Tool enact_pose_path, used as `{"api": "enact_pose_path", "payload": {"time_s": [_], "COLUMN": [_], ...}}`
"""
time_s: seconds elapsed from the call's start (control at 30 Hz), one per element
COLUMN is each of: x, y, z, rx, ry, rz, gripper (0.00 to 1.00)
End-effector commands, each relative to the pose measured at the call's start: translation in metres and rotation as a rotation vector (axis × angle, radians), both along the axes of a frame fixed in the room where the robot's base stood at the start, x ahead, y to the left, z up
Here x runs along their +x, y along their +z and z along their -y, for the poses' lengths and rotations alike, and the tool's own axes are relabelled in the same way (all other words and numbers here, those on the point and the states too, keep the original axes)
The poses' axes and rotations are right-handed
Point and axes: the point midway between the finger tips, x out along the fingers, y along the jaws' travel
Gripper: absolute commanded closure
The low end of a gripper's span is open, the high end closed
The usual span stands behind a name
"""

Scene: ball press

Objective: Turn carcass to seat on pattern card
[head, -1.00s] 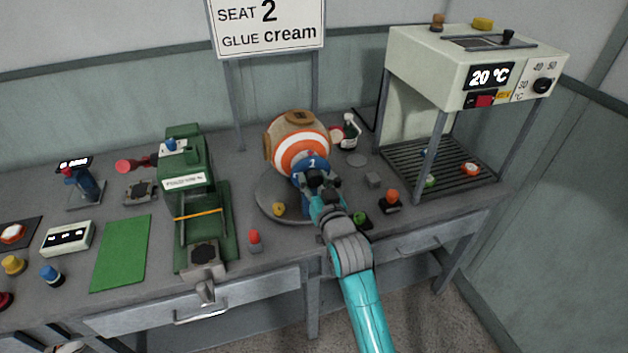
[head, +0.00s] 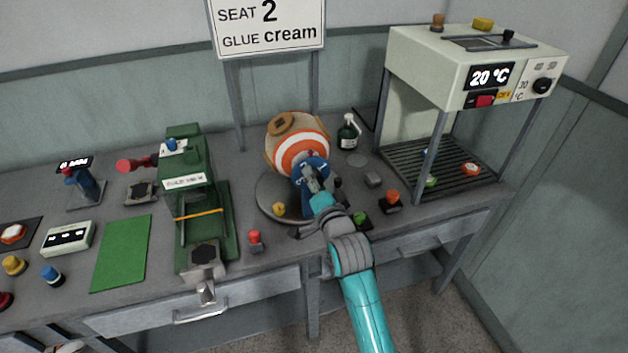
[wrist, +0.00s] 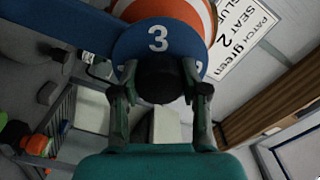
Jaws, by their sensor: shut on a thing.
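The carcass, a tan ball (head: 272,150) with orange and white rings (head: 300,150), sits on a round grey turntable (head: 266,200). A brown patch (head: 282,122) shows at its upper left. A blue numbered disc (head: 316,165) is on its near side; the wrist view shows a white 3 on this disc (wrist: 158,38). My gripper (head: 309,180) is at the disc, with its fingers shut on a dark round knob (wrist: 160,78) in front of the disc. The pattern card (head: 266,25) behind reads SEAT 2, GLUE cream; the wrist view of the card (wrist: 240,38) also shows PATCH green.
A green press (head: 185,190) stands left of the turntable, with a green mat (head: 122,252) beyond it. A cream oven-like stand (head: 440,80) reading 20 °C is at right.

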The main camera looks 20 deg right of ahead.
Motion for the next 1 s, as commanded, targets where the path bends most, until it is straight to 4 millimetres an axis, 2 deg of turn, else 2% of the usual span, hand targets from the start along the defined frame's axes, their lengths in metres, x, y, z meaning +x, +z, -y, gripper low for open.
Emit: {"api": "enact_pose_path", "payload": {"time_s": [0.5,1.0], "x": [0.0005,0.0005], "y": [0.0014,0.0014], "z": [0.0006,0.0007], "rx": [0.398,0.514], "ry": [-0.001,-0.001], "rz": [0.003,0.002], "gripper": [1.00,1.00]}}
